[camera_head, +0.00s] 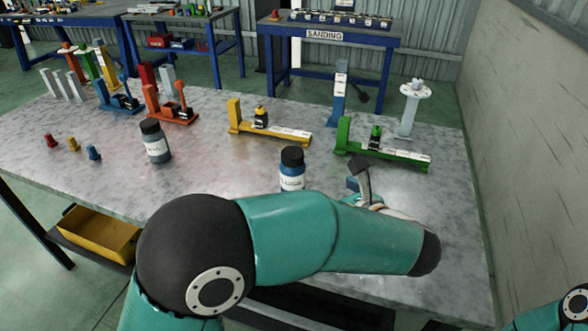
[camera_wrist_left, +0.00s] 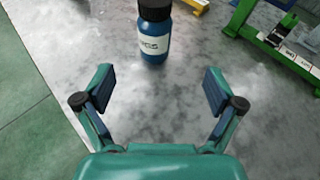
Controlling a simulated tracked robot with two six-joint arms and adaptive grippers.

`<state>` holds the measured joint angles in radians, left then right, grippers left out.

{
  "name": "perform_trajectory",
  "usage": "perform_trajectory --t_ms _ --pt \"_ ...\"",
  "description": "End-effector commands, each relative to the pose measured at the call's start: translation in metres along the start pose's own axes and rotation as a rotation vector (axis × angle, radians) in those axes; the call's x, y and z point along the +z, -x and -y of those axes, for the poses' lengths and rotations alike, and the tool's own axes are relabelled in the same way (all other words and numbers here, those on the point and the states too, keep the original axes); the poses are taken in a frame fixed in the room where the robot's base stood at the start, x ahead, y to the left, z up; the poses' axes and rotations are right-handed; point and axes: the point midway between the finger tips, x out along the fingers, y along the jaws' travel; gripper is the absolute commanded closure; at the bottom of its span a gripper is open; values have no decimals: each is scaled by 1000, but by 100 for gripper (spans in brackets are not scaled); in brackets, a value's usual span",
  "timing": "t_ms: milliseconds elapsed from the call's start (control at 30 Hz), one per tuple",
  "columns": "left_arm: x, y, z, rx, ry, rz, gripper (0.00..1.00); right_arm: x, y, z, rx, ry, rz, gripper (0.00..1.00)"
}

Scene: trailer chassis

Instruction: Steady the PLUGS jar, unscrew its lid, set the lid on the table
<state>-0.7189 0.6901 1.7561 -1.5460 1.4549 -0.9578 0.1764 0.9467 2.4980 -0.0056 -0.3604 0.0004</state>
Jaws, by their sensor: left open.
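A blue jar (camera_head: 291,181) with a black lid (camera_head: 292,157) stands upright on the grey table, just beyond my left arm, which hides its lower part. In the left wrist view the jar (camera_wrist_left: 154,40) is at the top centre; its label is small and seems to end in "GS", and the lid (camera_wrist_left: 155,8) is on it. My left gripper (camera_wrist_left: 158,84) is open and empty, with the jar ahead of its fingertips and apart from them. In the head view this gripper (camera_head: 357,179) is mostly behind my arm, right of the jar. My right gripper is not in view.
Another black-lidded jar (camera_head: 157,147) stands to the left, near small coloured pegs (camera_head: 73,145). A yellow fixture (camera_head: 276,130) is behind the blue jar and a green fixture (camera_head: 385,155) is to its right. Bare table lies between the two jars.

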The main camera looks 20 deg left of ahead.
Motion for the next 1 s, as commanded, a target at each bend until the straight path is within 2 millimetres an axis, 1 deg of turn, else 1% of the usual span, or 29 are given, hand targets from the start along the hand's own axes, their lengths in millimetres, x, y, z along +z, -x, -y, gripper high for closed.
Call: perform_trajectory --t_ms 167,300,400,500,600,767,833,1000 --pt "1 -32 -5 14 2 -1 6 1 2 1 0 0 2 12" --pt "2 -65 -7 16 4 -2 6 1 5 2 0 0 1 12" --pt "1 -85 -7 16 4 -2 6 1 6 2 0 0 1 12" --pt "2 -101 -8 16 6 -2 6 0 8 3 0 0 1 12" --pt "1 -110 -8 14 5 -1 6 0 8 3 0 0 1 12" --pt "1 -119 -9 16 5 -2 6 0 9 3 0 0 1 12" --pt "1 -125 -10 16 5 -2 6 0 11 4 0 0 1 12" --pt "0 -150 -14 18 4 -2 6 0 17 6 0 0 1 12"
